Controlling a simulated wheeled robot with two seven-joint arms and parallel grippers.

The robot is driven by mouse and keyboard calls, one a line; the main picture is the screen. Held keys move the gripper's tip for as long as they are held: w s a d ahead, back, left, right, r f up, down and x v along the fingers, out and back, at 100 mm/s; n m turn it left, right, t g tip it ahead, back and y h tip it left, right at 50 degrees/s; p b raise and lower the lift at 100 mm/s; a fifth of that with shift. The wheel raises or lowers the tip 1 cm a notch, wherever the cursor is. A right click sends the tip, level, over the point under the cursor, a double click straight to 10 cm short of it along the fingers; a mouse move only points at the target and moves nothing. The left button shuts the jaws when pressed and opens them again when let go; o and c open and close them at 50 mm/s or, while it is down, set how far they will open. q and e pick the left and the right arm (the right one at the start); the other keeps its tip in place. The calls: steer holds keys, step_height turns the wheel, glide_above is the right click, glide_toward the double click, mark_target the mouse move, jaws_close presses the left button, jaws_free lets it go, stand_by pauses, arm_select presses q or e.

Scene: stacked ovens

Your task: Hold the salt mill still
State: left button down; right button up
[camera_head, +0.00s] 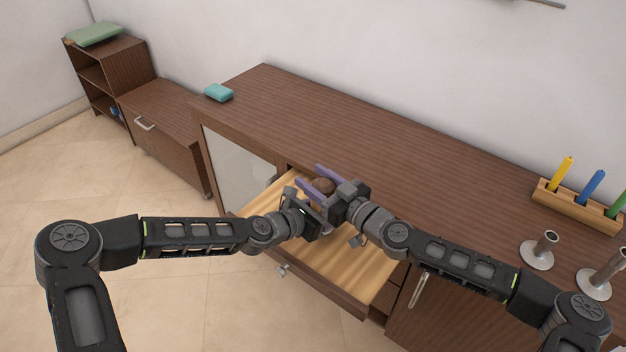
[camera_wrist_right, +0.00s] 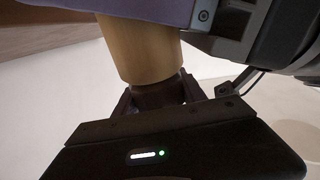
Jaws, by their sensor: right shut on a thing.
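The salt mill (camera_head: 323,186) shows in the head view as a brown rounded piece between the purple fingers of my right gripper (camera_head: 315,179), above the open drawer. My right gripper is shut on the mill. In the right wrist view, the salt mill (camera_wrist_right: 142,50) has a tan wooden section and a dark brown section; a purple finger covers part of the tan one. My left gripper (camera_head: 303,202) is close beside it. In the right wrist view, dark fingers flank the mill's dark section; whether they touch it is hidden.
The open wooden drawer (camera_head: 355,262) lies below both grippers. A teal item (camera_head: 219,92) sits on the cabinet top (camera_head: 350,130). At the right stand a wooden rack (camera_head: 578,208) with colored sticks and two metal holders (camera_head: 540,250). The middle of the cabinet top is clear.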

steer(key=m+t+h, duration=0.1)
steer(key=h, duration=0.1)
steer(key=m+t+h, duration=0.3)
steer(key=m+h, duration=0.1)
steer(key=shift+w+d+h, duration=0.25)
steer(key=shift+d+h, duration=0.1)
steer(key=shift+h, duration=0.05)
steer(key=shift+w+d+m+t+h, duration=0.1)
steer(key=shift+d+m+t+h, duration=0.2)
steer(key=shift+m+h, duration=0.55)
steer(key=shift+w+d+m+t+h, duration=0.1)
steer(key=shift+d+m+t+h, duration=0.35)
steer(key=shift+h, duration=0.7)
steer(key=shift+a, duration=0.1)
steer(key=o, duration=1.4)
steer(key=shift+c, duration=0.2)
step_height(320, 180, up, 10)
